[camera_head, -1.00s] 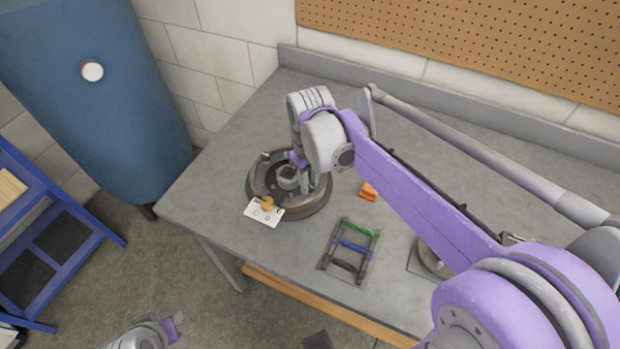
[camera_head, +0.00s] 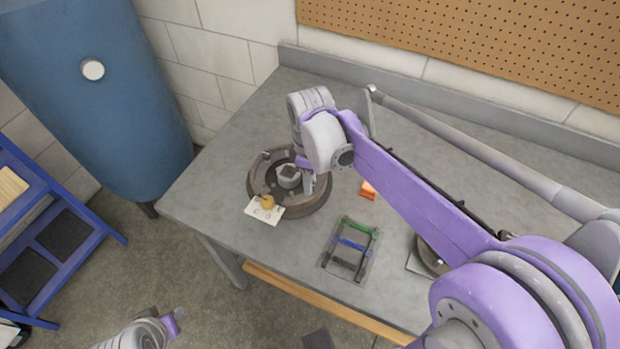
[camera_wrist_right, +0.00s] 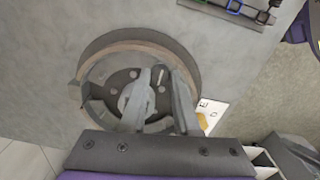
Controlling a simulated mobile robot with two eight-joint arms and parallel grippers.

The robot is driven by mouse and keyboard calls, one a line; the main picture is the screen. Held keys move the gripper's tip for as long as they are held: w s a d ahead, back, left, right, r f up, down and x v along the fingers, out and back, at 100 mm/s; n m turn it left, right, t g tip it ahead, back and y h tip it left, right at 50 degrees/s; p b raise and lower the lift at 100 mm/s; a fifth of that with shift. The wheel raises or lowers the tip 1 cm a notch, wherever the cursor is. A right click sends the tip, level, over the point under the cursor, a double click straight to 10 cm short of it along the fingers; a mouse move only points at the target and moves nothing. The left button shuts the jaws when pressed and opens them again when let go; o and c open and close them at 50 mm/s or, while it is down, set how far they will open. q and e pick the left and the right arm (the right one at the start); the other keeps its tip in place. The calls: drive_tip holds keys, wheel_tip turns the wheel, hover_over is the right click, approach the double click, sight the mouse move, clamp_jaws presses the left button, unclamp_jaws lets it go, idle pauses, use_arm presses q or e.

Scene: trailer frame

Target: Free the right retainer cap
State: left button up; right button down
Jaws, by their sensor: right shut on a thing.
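A round brake drum assembly (camera_head: 318,200) with shoes and a central hub (camera_head: 288,176) lies on the grey bench. It also shows in the right wrist view (camera_wrist_right: 190,60). My right gripper (camera_head: 304,184) reaches down into its right side from above. In the right wrist view its two fingers (camera_wrist_right: 162,74) are close together over the assembly's inner plate, beside the hub. They are shut on a small part, likely the right retainer cap, which the fingers mostly hide. My left gripper (camera_head: 174,322) is at the bottom left, off the bench; its jaws are too small to read.
An orange piece (camera_head: 367,190) and a dark tray (camera_head: 350,250) with green and blue parts lie to the right. A round disc is partly hidden under my right arm.

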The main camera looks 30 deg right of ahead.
idle(0.3)
drive_tip(key=c, duration=0.6)
unclamp_jaws()
drive_tip(key=shift+c, duration=0.2)
wheel_tip(320, 180, up, 11)
drive_tip(key=shift+p, duration=0.45)
drive_tip(key=shift+f, duration=0.1)
drive_tip(key=s+a+f+m+t, duration=0.1)
drive_tip(key=s+f+m, duration=0.2)
drive_tip(key=s+f, duration=0.1)
drive_tip(key=s+a+f+m+t+p, duration=0.1)
drive_tip(key=s+f+m+t, duration=0.1)
drive_tip(key=s, duration=0.3)
drive_tip(key=s+a+f+m+t+p, duration=0.1)
drive_tip(key=s+f+m+t, duration=0.1)
drive_tip(key=s+f+m, duration=0.2)
drive_tip(key=shift+s+a+f, duration=0.15)
drive_tip(key=shift+f, duration=0.65)
